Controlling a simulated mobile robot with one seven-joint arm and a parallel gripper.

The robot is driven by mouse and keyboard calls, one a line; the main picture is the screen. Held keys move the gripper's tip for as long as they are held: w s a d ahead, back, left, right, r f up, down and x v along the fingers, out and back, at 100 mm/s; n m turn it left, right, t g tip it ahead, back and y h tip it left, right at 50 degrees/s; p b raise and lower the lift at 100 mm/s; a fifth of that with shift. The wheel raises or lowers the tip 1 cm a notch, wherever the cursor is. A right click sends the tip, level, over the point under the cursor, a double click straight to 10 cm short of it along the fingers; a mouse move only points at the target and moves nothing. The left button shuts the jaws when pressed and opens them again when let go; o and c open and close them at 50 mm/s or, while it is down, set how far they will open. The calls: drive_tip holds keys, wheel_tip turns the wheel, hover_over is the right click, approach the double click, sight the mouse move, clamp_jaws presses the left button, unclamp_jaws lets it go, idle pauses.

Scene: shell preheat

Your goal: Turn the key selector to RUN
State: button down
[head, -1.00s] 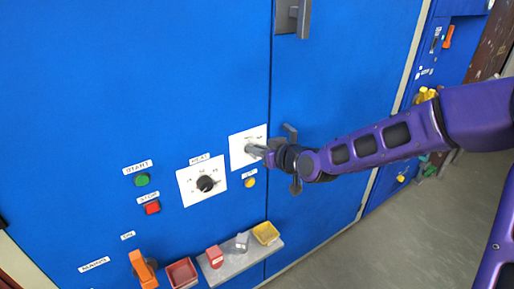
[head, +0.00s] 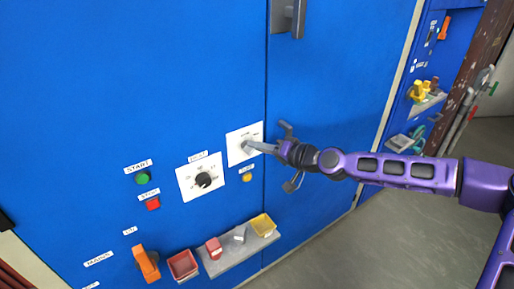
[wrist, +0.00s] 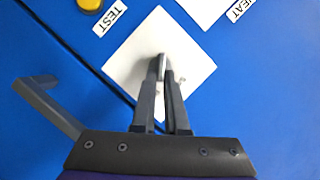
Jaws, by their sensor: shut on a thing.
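The key selector is on a white square plate (head: 236,153) on the blue cabinet front, right of the HEAT dial. In the wrist view the plate (wrist: 193,62) is turned like a diamond. My gripper (head: 250,146) reaches it from the right. In the wrist view my gripper's two fingers (wrist: 163,75) come close together at the plate's middle, shut on the small key (wrist: 161,67), which is mostly hidden between them. The plate's markings are too small or covered to read, so I cannot tell the key's position.
The HEAT dial (head: 203,180) is left of the selector, with a yellow TEST button (head: 247,178) below the selector. Green START (head: 143,178) and red STOP (head: 153,203) buttons are further left. A ledge (head: 222,264) with small bins is below. A door handle (head: 288,18) is above.

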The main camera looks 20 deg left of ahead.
drive_tip(key=shift+d+f+m+y+b, duration=0.1)
drive_tip(key=shift+f+m+y+b, duration=0.05)
drive_tip(key=shift+m+y+b, duration=0.4)
drive_tip(key=c, duration=0.9)
unclamp_jaws()
drive_tip(key=shift+c, duration=0.2)
drive_tip(key=shift+d, duration=0.1)
drive_tip(key=v, duration=1.7)
drive_tip(key=shift+w+r, duration=0.15)
drive_tip(key=shift+r, duration=0.2)
